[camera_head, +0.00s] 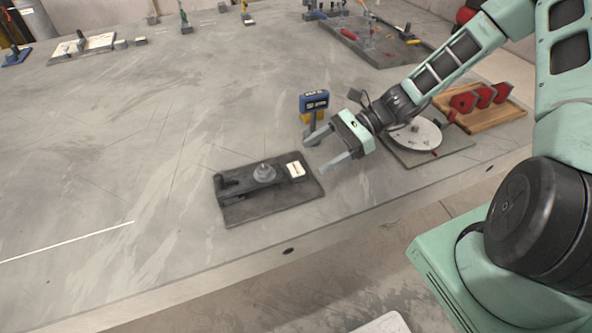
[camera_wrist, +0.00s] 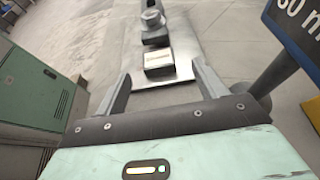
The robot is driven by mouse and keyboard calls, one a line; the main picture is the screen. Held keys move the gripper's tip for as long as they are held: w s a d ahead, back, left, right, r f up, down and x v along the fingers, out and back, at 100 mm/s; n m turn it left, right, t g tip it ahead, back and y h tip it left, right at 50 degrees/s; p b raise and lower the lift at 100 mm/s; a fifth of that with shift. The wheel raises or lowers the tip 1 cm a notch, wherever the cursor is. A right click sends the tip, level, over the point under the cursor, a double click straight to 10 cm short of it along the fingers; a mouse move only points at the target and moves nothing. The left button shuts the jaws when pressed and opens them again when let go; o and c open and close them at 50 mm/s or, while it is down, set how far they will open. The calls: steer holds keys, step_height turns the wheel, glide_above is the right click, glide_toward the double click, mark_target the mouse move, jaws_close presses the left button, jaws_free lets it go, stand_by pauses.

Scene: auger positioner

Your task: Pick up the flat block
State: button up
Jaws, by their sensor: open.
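A small flat block with a dark body and cream top (camera_head: 296,169) lies at the right end of a dark base plate (camera_head: 245,211) near the table's front edge. In the wrist view the block (camera_wrist: 160,62) sits just beyond the fingertips, centred between them. My gripper (camera_head: 316,155) is open and empty, tilted down toward the plate's right end. Its two fingers also show in the wrist view (camera_wrist: 162,75), apart from the block on both sides. A round grey knob (camera_head: 264,173) stands on the plate's middle.
A round disc (camera_head: 415,134) and a wooden tray (camera_head: 510,112) with red parts lie to the right. The table left of the plate is mostly clear.

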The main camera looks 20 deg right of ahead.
mark_target(298, 168)
steer(key=shift+s+x, duration=0.2)
steer(key=shift+x, duration=2.65)
steer(key=shift+d+f, duration=0.1)
steer(key=shift+f, duration=0.05)
steer(key=c, duration=1.3)
